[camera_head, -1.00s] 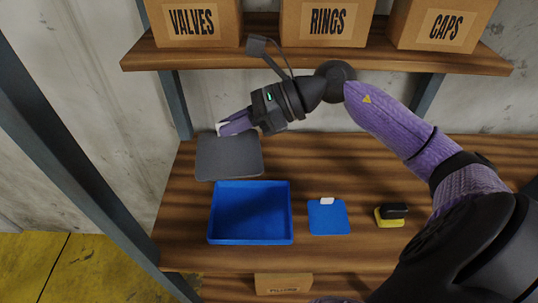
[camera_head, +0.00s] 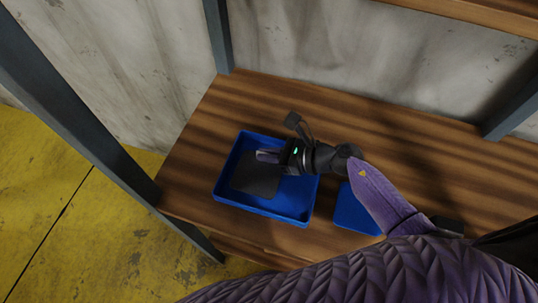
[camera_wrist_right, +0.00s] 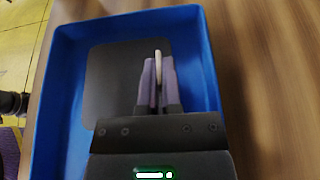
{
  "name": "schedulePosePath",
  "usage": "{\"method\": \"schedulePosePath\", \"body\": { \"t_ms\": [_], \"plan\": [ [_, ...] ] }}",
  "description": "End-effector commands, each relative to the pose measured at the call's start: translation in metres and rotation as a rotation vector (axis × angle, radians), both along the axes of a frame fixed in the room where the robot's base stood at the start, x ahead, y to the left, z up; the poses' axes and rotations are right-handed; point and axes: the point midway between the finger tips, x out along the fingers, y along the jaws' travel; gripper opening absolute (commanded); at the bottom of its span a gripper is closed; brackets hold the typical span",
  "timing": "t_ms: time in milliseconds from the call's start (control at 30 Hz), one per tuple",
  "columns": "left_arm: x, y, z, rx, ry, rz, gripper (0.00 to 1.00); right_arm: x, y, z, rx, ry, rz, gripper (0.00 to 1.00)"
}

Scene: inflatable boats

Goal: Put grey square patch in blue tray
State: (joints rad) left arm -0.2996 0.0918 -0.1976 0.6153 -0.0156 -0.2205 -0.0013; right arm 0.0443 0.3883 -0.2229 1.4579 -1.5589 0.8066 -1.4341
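The grey square patch (camera_head: 256,176) is inside the outline of the blue tray (camera_head: 264,209), over its left part. In the right wrist view the dark patch (camera_wrist_right: 112,82) is within the walls of the blue tray (camera_wrist_right: 208,60). My right gripper (camera_head: 262,156) is above the tray, and its fingers (camera_wrist_right: 158,70) are shut on the patch's pale tab. I cannot tell whether the patch touches the tray floor.
A blue square patch (camera_head: 355,214) lies right of the tray, partly behind my right arm. A dark object (camera_head: 448,226) is farther right. A grey shelf post (camera_head: 218,38) stands behind the tray. The wooden shelf (camera_head: 260,95) is clear behind it.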

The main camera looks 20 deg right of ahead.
Motion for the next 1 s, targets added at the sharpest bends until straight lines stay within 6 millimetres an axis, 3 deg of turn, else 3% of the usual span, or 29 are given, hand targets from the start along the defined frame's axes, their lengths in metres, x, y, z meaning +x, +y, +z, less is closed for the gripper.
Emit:
{"method": "schedulePosePath", "body": {
  "t_ms": [267,400,467,800,1000],
  "plan": [
    [0.0,0.0,-0.003,0.0,0.001,0.0,0.59,0.0,0.0,-0.002,-0.001,-0.001,0.0,0.0],
    [0.0,0.0,-0.002,0.0,0.001,0.001,0.59,0.0,0.0,0.0,-0.001,-0.001,0.0,0.3],
    [0.0,0.0,-0.002,0.0,0.001,0.001,0.59,0.0,0.0,0.0,-0.001,-0.001,0.0,0.4],
    [0.0,0.0,0.004,0.001,-0.001,0.0,0.59,0.0,-0.002,0.005,-0.001,-0.001,-0.001,0.4],
    [0.001,0.0,0.006,0.001,-0.002,0.0,0.59,-0.022,-0.032,0.017,-0.005,0.001,0.001,0.4]
  ]
}}
